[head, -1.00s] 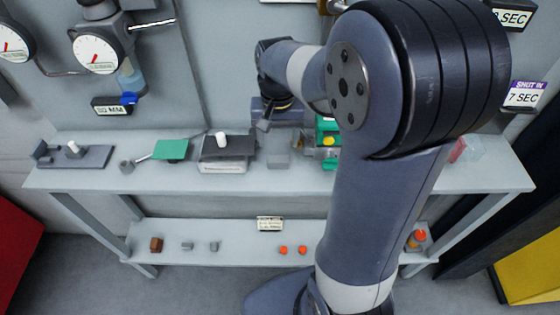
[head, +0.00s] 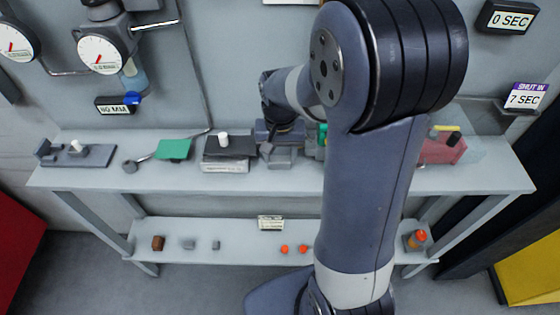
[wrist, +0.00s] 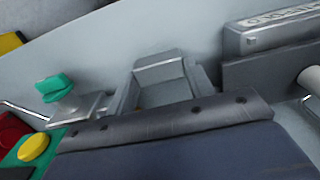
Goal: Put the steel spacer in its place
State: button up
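My gripper (head: 279,143) is low over the middle of the bench, right of a black-topped box (head: 230,146). A small grey block-like shape (head: 278,161) shows at its tip; I cannot tell whether the gripper touches or holds it. In the wrist view a grey, square-edged piece (wrist: 161,72) stands just beyond the dark gripper body, which hides its lower part. The finger opening is not clear. Two small grey pieces, one wider (head: 189,245) and one narrower (head: 216,245), sit on the lower shelf. I cannot tell which grey piece is the steel spacer.
A green plate (head: 174,149) and a grey base with a white peg (head: 76,150) are left on the bench. A red box (head: 442,150) is right. The lower shelf holds a brown block (head: 158,243) and orange pieces (head: 284,249). My arm hides the bench's right-centre.

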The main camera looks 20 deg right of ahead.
jog(key=shift+r, duration=0.1)
jog(key=c, duration=0.6)
